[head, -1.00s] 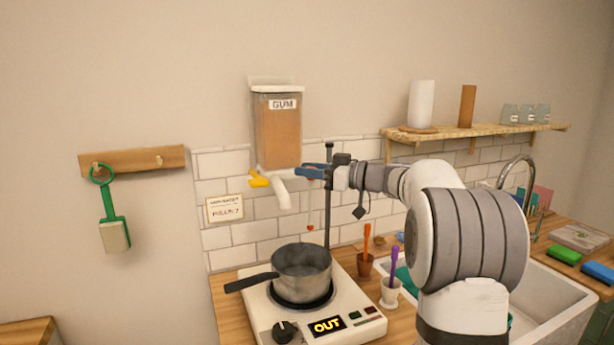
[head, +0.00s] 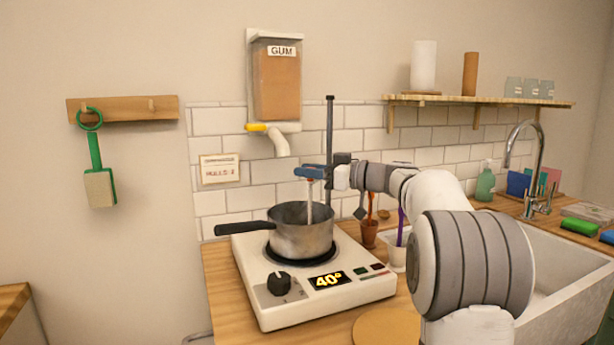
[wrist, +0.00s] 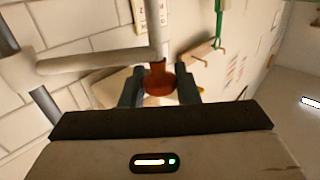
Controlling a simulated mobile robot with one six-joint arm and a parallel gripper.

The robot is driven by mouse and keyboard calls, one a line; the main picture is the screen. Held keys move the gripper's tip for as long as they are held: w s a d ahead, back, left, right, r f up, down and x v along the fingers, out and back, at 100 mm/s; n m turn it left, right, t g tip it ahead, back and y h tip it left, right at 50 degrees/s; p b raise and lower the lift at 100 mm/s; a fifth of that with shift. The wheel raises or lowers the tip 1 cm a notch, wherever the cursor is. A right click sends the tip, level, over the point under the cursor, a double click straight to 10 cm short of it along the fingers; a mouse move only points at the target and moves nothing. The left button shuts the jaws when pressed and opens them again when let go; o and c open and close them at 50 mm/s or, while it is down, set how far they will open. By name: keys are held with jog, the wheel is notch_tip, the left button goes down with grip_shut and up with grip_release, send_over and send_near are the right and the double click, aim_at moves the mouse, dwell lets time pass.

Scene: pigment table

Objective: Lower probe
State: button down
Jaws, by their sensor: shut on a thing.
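The probe (head: 309,205) is a thin pale rod, roughly upright, with its lower end inside the grey pot (head: 300,240). The pot's wall hides its tip. My gripper (head: 311,172) is above the pot, its blue fingers shut on the probe's top part. In the wrist view my gripper (wrist: 160,90) has its fingers on both sides of the probe's red-brown grip (wrist: 160,78). The pot stands on a white hot plate (head: 330,300), whose display (head: 328,280) reads 40°. A dark upright stand rod (head: 330,130) rises behind the pot.
The gum dispenser (head: 275,85) hangs on the wall, its white spout (head: 280,145) above and behind the pot. A brown cup (head: 369,234) and a white cup (head: 396,256) stand right of the hot plate. A sink (head: 560,290) is at the right.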

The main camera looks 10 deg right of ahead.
jog(key=shift+f, duration=0.45)
jog(key=c, duration=1.6)
grip_release()
jog(key=o, duration=0.4)
jog(key=shift+s+r, duration=0.1)
jog(key=shift+r, duration=0.05)
jog(key=shift+o, duration=0.2)
jog(key=shift+d, duration=0.15)
jog(key=v, duration=0.7)
jog(key=shift+s+d, duration=0.2)
jog(key=shift+d, duration=0.1)
jog(key=shift+s, duration=0.1)
